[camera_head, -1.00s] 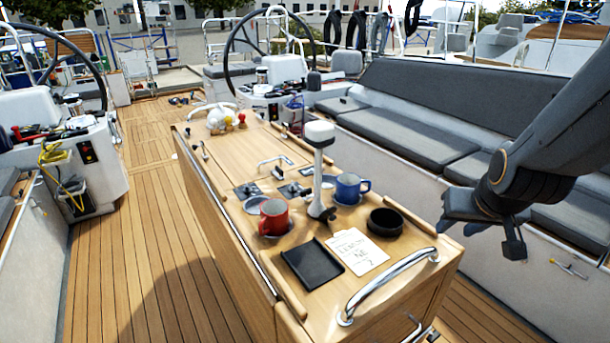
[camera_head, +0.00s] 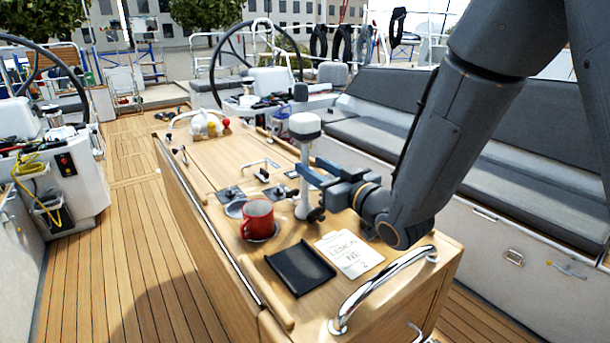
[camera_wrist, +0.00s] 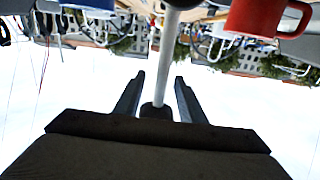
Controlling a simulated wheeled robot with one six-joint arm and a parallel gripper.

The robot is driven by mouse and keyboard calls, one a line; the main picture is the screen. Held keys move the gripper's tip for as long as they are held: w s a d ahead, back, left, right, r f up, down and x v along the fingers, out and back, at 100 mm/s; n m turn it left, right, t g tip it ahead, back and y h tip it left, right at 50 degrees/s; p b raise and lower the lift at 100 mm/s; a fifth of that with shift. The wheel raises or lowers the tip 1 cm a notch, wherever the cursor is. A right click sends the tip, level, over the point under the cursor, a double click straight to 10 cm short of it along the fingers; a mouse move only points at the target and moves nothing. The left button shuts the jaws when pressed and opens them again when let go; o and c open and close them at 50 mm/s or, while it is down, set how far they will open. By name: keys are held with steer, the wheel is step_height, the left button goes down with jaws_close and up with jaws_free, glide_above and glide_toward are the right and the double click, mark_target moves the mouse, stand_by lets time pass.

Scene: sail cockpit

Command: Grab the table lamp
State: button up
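The table lamp (camera_head: 304,126) stands upright on the wooden cockpit table, with a white rounded head on a thin white stem. My gripper (camera_head: 311,176) reaches in from the right at stem height, below the lamp head. In the wrist view, which looks upside down, the lamp stem (camera_wrist: 168,55) runs toward the space between my two dark fingers. The fingers are apart, with gaps visible on both sides of the stem. I cannot tell whether the stem is fully between the fingertips.
A red mug (camera_head: 257,219) stands close left of the lamp. A blue mug (camera_wrist: 92,4) shows in the wrist view, mostly hidden in the head view. A black tray (camera_head: 299,270), a paper note (camera_head: 348,254) and a metal rail (camera_head: 385,285) are nearer.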

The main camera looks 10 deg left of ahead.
steer(key=p+x, duration=0.3)
steer(key=x, duration=0.4)
steer(key=shift+a+f, duration=0.4)
jaws_close()
